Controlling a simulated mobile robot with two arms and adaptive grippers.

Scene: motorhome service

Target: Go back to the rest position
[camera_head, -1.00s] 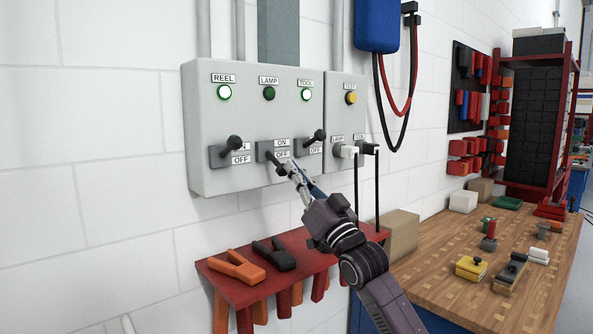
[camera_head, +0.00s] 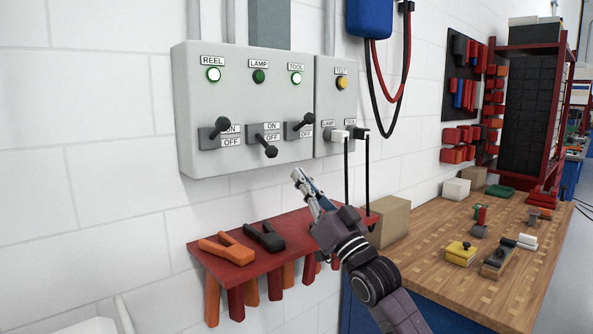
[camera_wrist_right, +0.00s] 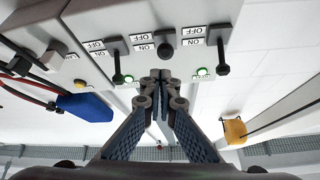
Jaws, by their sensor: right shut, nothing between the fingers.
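My right gripper (camera_head: 300,177) is shut and empty, in front of the wall below the grey switch box (camera_head: 245,158). In the right wrist view its fingers (camera_wrist_right: 161,78) are together with nothing between them, apart from the levers. The LAMP lever (camera_head: 268,148) points down toward OFF, and its lamp (camera_head: 258,76) is dark. The REEL lever (camera_head: 219,127) and TOOL lever (camera_head: 303,122) are tilted up, and their lamps glow green. My left gripper is not in view.
A red shelf (camera_head: 222,267) with orange and black clamps sits below the box, close to my right arm. Two plugs with hanging black cables (camera_head: 346,180) are close by. A wooden workbench (camera_head: 430,250) with several small items stands at right. A cardboard box (camera_head: 392,220) is behind my arm.

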